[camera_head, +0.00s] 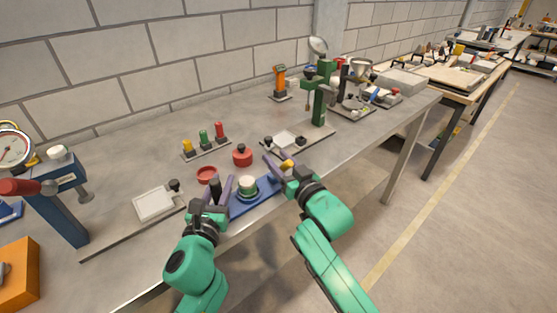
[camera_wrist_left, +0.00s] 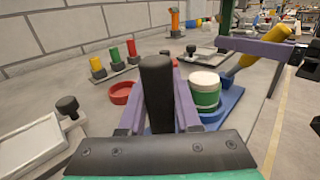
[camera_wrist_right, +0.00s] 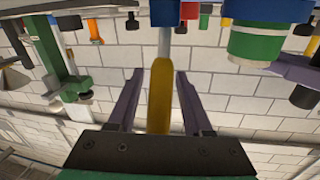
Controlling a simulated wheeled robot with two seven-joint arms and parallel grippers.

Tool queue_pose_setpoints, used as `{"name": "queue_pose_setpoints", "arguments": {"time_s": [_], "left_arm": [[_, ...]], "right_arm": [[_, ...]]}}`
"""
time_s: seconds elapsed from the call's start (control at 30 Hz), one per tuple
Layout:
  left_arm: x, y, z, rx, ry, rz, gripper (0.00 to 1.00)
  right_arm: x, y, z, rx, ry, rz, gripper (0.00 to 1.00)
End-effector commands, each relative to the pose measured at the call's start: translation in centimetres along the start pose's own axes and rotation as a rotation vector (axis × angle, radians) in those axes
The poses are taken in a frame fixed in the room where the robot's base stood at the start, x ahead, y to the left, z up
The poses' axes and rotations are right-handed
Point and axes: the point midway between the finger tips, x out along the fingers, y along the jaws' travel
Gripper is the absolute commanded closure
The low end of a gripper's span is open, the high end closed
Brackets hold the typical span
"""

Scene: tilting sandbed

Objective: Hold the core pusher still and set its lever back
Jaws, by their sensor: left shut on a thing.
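The core pusher has a blue base (camera_head: 266,191), and a green cylinder with a pale top (camera_head: 247,184) stands on it. In the left wrist view the cylinder (camera_wrist_left: 205,90) is right of my fingers. My left gripper (camera_head: 220,186) is shut on the pusher's upright black handle (camera_wrist_left: 157,90). The yellow lever (camera_head: 287,165) is at the base's right end, tilted in the left wrist view (camera_wrist_left: 257,47). My right gripper (camera_head: 280,174) is open around the lever; its grip (camera_wrist_right: 160,95) lies between the fingers with gaps on both sides.
A red dish (camera_head: 207,174) and a red knobbed piece (camera_head: 242,156) lie behind the pusher. A rack with yellow, green and red pegs (camera_head: 205,148) stands further back. A green press stand (camera_head: 319,95) is at the back right. A blue press (camera_head: 62,200) stands at left.

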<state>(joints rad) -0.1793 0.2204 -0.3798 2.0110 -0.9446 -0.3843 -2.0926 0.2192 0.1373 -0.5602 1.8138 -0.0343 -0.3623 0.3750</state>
Motion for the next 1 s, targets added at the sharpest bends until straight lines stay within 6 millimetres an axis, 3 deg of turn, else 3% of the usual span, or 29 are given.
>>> {"name": "queue_pose_setpoints", "arguments": {"time_s": [0.03, 0.1, 1.0], "left_arm": [[0.0, 0.01, -0.03, 0.0, 0.001, 0.001, 1.0], [0.0, 0.01, -0.03, 0.0, 0.001, 0.001, 1.0], [0.0, 0.04, -0.03, 0.0, 0.001, 0.001, 1.0]], "right_arm": [[-0.02, 0.01, 0.01, 0.0, 0.0, 0.0, 0.74], [-0.02, 0.02, 0.02, 0.0, 0.0, 0.0, 1.0], [-0.05, 0.05, 0.05, 0.0, -0.001, 0.001, 1.0]]}}
